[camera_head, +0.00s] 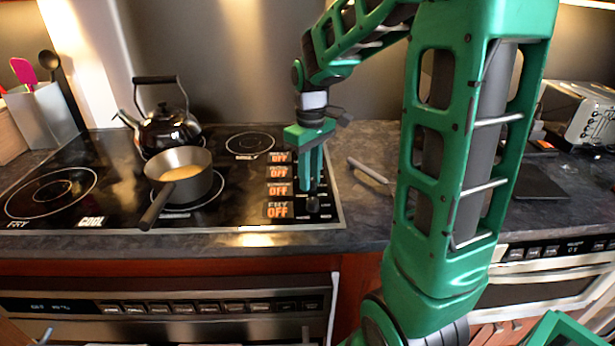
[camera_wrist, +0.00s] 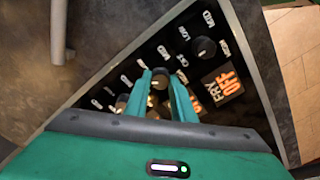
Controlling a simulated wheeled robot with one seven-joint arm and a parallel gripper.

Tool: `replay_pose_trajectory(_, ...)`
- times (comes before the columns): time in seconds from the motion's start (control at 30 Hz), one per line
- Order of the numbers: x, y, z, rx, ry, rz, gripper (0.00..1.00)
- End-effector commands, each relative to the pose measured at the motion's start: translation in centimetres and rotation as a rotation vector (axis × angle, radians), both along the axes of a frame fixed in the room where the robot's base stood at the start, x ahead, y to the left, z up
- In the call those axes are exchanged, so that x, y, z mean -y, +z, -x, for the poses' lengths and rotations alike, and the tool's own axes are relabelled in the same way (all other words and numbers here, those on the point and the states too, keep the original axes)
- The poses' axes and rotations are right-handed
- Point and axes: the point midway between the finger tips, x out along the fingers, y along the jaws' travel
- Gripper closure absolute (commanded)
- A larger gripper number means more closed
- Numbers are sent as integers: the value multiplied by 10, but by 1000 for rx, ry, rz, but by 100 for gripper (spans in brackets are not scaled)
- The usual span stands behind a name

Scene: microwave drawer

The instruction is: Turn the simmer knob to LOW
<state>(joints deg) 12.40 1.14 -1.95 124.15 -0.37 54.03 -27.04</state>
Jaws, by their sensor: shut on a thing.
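A row of black knobs runs along the right side of the black glass cooktop (camera_head: 110,205). My gripper (camera_head: 311,188) points down over this row. In the wrist view my gripper (camera_wrist: 161,82) has its two green fingers on either side of a black knob (camera_wrist: 160,78), shut on it. This is the second knob from the front, just behind the one beside the FRY OFF display. Its own display is partly hidden by a finger, so I cannot read its name. The front FRY knob (camera_head: 312,204) is free; it also shows in the wrist view (camera_wrist: 203,48), with MID, LOW and HIGH marks.
A saucepan (camera_head: 184,172) with yellowish contents stands on a burner left of the knobs. A black kettle (camera_head: 168,128) stands behind it. A utensil (camera_head: 368,170) lies on the counter right of the cooktop. A toaster (camera_head: 580,113) is at far right.

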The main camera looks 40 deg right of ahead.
Motion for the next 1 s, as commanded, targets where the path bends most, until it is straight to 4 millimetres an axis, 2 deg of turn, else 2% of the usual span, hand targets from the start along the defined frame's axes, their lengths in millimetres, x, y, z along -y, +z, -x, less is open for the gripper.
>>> replay_pose_trajectory(0.5, 1, 1, -1, 3, -460, 1, 100)
replay_pose_trajectory(0.7, 1, 1, -1, 4, -582, 1, 100)
replay_pose_trajectory(1.0, 0, 1, -1, 4, -675, 0, 100)
